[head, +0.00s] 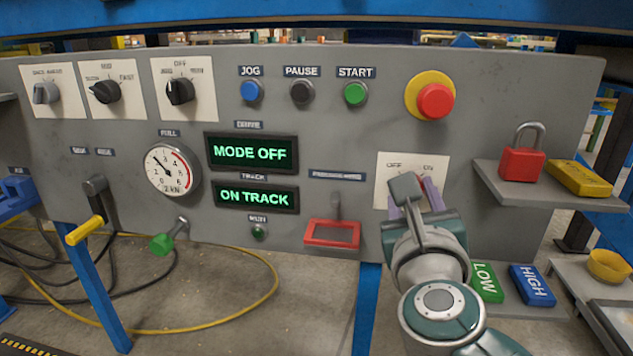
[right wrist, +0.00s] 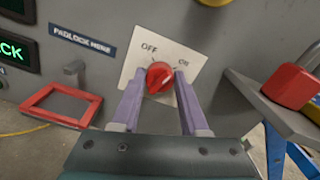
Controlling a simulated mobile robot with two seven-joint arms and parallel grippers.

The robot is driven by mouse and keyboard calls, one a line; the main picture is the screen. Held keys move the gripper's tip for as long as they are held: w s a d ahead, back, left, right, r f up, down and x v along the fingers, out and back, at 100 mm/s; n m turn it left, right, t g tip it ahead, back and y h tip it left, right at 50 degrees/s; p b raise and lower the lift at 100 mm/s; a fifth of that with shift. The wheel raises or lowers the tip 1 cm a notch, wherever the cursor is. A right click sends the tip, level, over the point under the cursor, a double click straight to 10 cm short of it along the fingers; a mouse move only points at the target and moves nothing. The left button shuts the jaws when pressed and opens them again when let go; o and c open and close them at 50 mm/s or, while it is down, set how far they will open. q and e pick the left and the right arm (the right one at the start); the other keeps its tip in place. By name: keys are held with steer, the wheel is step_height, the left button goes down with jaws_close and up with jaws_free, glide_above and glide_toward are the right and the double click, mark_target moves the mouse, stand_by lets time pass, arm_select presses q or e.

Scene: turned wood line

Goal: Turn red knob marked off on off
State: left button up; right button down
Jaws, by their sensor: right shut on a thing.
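The red knob (right wrist: 160,78) sits on a white plate (right wrist: 185,58) marked OFF at upper left and ON at upper right. In the right wrist view my right gripper (right wrist: 160,84) is shut on the knob, one purple finger on each side. The knob's pointer direction is hard to make out. My left gripper is not in view.
A red frame (head: 332,245) is on the panel left of the plate. A shelf at right holds a red padlock (head: 521,165) and a yellow block (head: 580,178). A red emergency button (head: 435,101) is above. Green LOW (head: 487,283) and blue HIGH (head: 533,285) blocks lie below right.

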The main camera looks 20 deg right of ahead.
steer(key=shift+a+f+n+p, duration=0.1)
steer(key=shift+n+p, duration=1.45)
steer(key=shift+n, duration=4.95)
steer(key=shift+c, duration=2.1)
jaws_free()
steer(key=shift+a, duration=0.1)
